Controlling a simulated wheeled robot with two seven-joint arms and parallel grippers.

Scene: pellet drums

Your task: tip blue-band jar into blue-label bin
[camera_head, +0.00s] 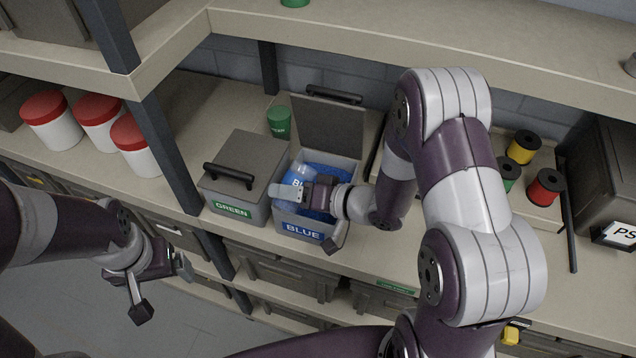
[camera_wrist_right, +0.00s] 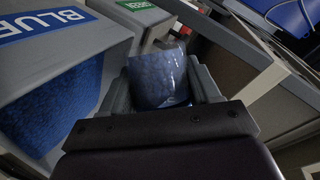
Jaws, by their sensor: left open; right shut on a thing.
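The blue-label bin (camera_head: 302,228) stands on the shelf with its lid (camera_head: 330,122) raised and blue pellets (camera_head: 335,172) inside. My right gripper (camera_head: 292,192) is over the bin's left side, shut on the blue-band jar (camera_head: 299,175), which looks tilted. In the right wrist view the jar (camera_wrist_right: 158,78) is a clear cylinder between the fingers, showing blue pellets. The bin's label (camera_wrist_right: 45,20) and pellets (camera_wrist_right: 55,105) are at left there. Whether pellets are falling from the jar cannot be told. My left gripper (camera_head: 162,284) is open and empty, low in front of the shelf.
A closed green-label bin (camera_head: 240,175) stands directly left of the blue one. A green jar (camera_head: 279,122) is behind them. Red-lidded white jars (camera_head: 98,120) stand left, beyond a dark post (camera_head: 165,155). Coloured spools (camera_head: 523,147) and a grey box (camera_head: 604,180) are at right.

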